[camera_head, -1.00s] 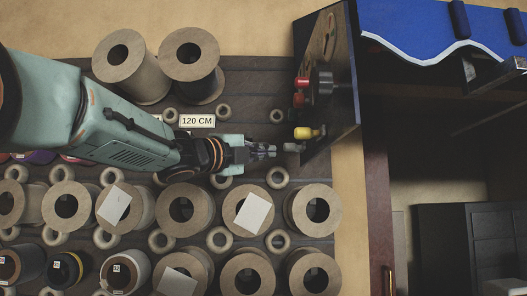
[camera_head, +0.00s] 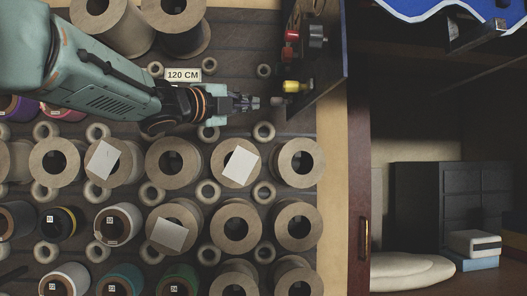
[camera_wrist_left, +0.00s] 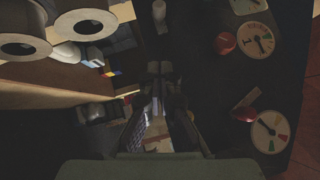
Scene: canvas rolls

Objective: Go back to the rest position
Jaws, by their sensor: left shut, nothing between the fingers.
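My left gripper (camera_head: 243,103) comes in from the left on a pale green arm. It is shut and empty, pointing right at the dark control panel (camera_head: 318,85). A grey knob (camera_head: 278,101) on the panel is just beyond its fingertips; I cannot tell whether they touch. In the left wrist view the gripper's fingers (camera_wrist_left: 160,108) are in shadow, with the panel's dials (camera_wrist_left: 270,132) and red knobs to the right. My right gripper is not in view.
Rows of canvas rolls (camera_head: 237,228) stand on the dark rack below and left of the arm. A "120 CM" label (camera_head: 183,75) lies above the wrist. Red (camera_head: 291,35) and yellow (camera_head: 291,86) knobs stick out of the panel. A dark cabinet (camera_head: 440,205) is at the right.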

